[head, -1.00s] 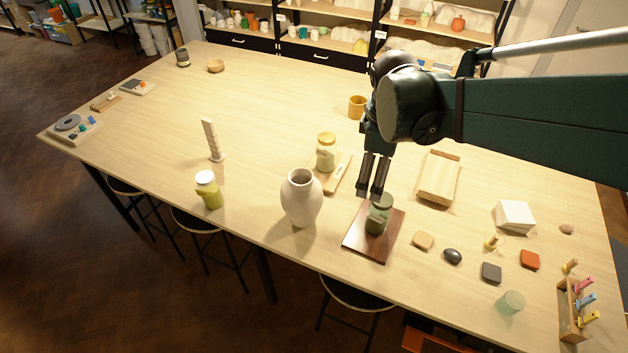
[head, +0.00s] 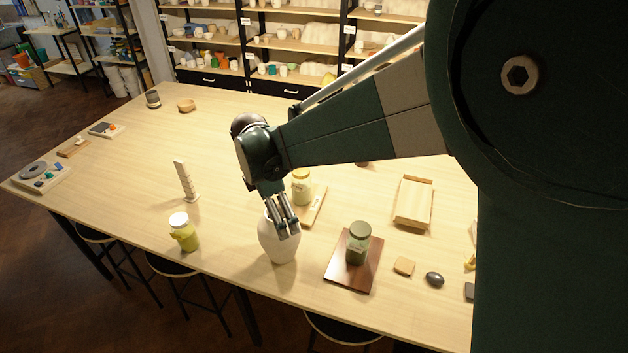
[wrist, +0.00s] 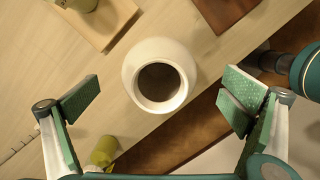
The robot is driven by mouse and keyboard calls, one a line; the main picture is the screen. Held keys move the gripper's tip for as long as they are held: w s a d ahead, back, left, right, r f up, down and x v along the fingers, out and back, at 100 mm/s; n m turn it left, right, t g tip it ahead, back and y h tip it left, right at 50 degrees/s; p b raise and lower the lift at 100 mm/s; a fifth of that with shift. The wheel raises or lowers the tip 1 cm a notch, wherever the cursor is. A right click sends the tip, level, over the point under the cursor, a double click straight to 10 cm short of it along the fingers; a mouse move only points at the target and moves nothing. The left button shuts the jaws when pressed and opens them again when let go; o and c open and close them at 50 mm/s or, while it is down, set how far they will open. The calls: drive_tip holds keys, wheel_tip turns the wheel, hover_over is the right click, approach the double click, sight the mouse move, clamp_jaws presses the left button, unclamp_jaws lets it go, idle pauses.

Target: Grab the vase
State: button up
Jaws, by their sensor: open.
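The white vase (head: 278,246) stands upright near the front edge of the table, partly hidden behind my gripper in the head view. My gripper (head: 283,222) is above and in front of its mouth in that view, pointing down. In the wrist view, the vase (wrist: 160,62) shows from above with its dark round mouth, between and slightly beyond the fingers. My gripper (wrist: 160,103) is open there, with its green pads wide apart on either side and no contact visible.
A lidded jar (head: 301,190) stands on a wooden board just behind the vase. A dark green jar (head: 358,245) stands on a brown board (head: 339,276) to the right.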

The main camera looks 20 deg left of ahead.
drive_tip(key=shift+s+a+f, duration=0.1)
drive_tip(key=shift+a+f, duration=0.05)
drive_tip(key=shift+a, duration=0.1)
drive_tip(key=shift+f, duration=0.1)
drive_tip(key=shift+d+f, duration=0.15)
drive_tip(key=shift+f, duration=1)
drive_tip(key=shift+f, duration=0.15)
drive_tip(key=shift+w+d+f+p, duration=0.1)
drive_tip(key=shift+w+f, duration=0.05)
drive_tip(key=shift+f, duration=0.65)
drive_tip(key=shift+w+d+f+p, duration=0.1)
drive_tip(key=shift+f, duration=0.75)
drive_tip(key=shift+w+d+f+p, duration=0.1)
drive_tip(key=shift+w+f, duration=0.05)
drive_tip(key=shift+f, duration=0.65)
drive_tip(key=c, duration=1.5)
drive_tip(key=shift+r, duration=0.15)
